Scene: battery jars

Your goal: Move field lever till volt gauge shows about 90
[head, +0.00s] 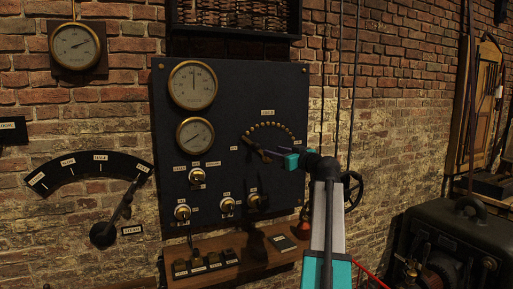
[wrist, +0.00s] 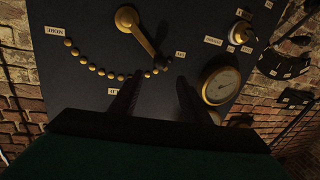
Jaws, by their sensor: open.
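The brass field lever (head: 255,148) sits on the dark panel below an arc of brass studs (head: 270,126). In the wrist view the lever (wrist: 143,38) slants from its round pivot to a dark knob near one end of the stud arc. My gripper (wrist: 159,80) is open, its two dark fingers on either side of the space just short of the knob; I cannot tell whether they touch it. In the head view my gripper (head: 272,154) reaches the lever from the right. The upper gauge (head: 193,85) has its needle about straight up. The lower gauge (head: 195,135) has a slanted needle. Their lettering is unreadable.
Several brass knobs (head: 197,176) with labels sit lower on the panel. A wooden shelf (head: 235,255) juts out below it. A handwheel (head: 350,190) is at the right, and a dark machine (head: 455,240) stands farther right. A large wall lever (head: 118,215) is at the left.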

